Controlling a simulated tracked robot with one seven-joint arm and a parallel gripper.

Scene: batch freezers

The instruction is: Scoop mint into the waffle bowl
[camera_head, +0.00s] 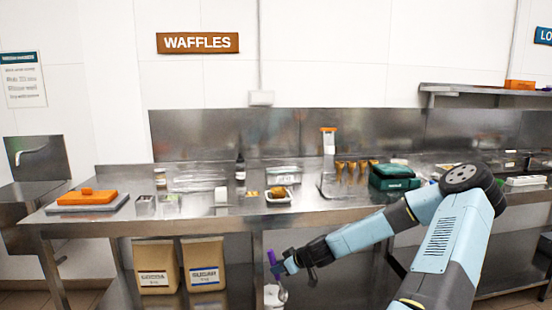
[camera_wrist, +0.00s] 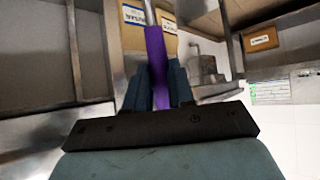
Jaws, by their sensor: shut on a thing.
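My gripper (camera_head: 279,266) is low in front of the steel counter, below its front edge. It is shut on the purple handle (camera_head: 271,257) of a utensil, likely the scoop. In the wrist view the purple handle (camera_wrist: 155,55) stands between the two fingers (camera_wrist: 158,92), with a metal shaft running out of the top of the picture. The utensil's working end cannot be made out. A small white tray (camera_head: 279,199) with a golden-brown item (camera_head: 277,191) sits on the counter; I cannot tell if this is the waffle bowl. I cannot make out any mint.
Brown cones (camera_head: 351,167) stand in a rack, beside a dark green box (camera_head: 393,178). An orange-lidded item (camera_head: 87,197) lies at the counter's left end. Paper sacks (camera_head: 204,265) stand on the shelf below. A steel counter leg (camera_head: 257,262) is just left of my gripper.

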